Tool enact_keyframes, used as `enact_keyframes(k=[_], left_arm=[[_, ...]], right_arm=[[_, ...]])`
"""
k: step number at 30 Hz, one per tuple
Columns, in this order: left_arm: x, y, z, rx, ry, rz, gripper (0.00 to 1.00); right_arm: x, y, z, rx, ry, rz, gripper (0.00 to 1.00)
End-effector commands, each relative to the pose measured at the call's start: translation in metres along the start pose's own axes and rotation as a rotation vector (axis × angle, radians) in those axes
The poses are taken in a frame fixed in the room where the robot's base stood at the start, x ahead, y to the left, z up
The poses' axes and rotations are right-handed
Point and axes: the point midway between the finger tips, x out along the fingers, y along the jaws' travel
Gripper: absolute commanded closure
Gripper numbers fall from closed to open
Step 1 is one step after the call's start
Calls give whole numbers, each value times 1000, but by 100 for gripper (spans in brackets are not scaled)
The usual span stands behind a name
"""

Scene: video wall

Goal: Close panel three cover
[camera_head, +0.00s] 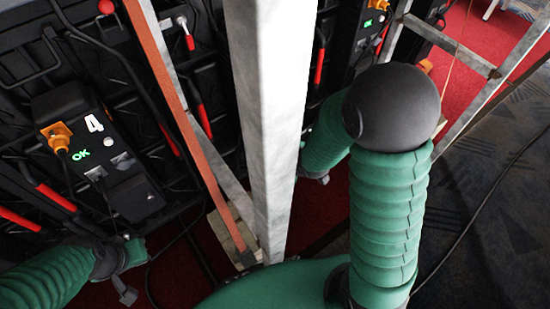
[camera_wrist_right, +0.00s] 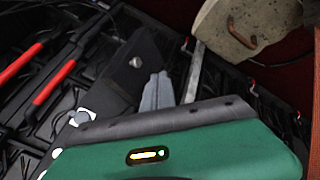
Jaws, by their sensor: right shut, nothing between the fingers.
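No panel marked three can be read. In the head view, a black control box (camera_head: 98,145) marked 4, with a green OK light, is mounted on the wall at left. In the right wrist view, a dark box-like part (camera_wrist_right: 135,68) with a round knob lies beside my right gripper (camera_wrist_right: 168,88); I cannot tell whether it is the cover or whether they touch. My right gripper is shut and empty. In the head view it is mostly hidden behind the pale post. My left gripper (camera_head: 122,268) is low at left, below the box; its jaw state is unclear.
A pale metal post (camera_head: 270,120) stands between my arms, with an orange-brown strut (camera_head: 170,90) left of it. Red handles (camera_head: 205,115) and black cables line the wall. In the wrist view, a concrete-like block (camera_wrist_right: 245,25) is at upper right. Open floor (camera_head: 490,200) is at right.

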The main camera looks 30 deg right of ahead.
Motion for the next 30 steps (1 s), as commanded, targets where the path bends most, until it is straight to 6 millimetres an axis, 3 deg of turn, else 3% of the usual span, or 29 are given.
enact_keyframes(k=[1,10,12,17,30], left_arm=[[13,1,3,3,0,-1,100],[47,2,10,4,1,-2,100],[46,1,10,3,1,-2,100],[48,1,10,3,1,-2,100],[47,1,10,2,1,-2,100]], right_arm=[[18,-3,4,2,-1,-2,100],[83,-3,5,5,-1,-2,100],[85,15,4,10,0,4,100],[93,31,4,8,0,1,100],[94,36,3,6,0,-1,100]])
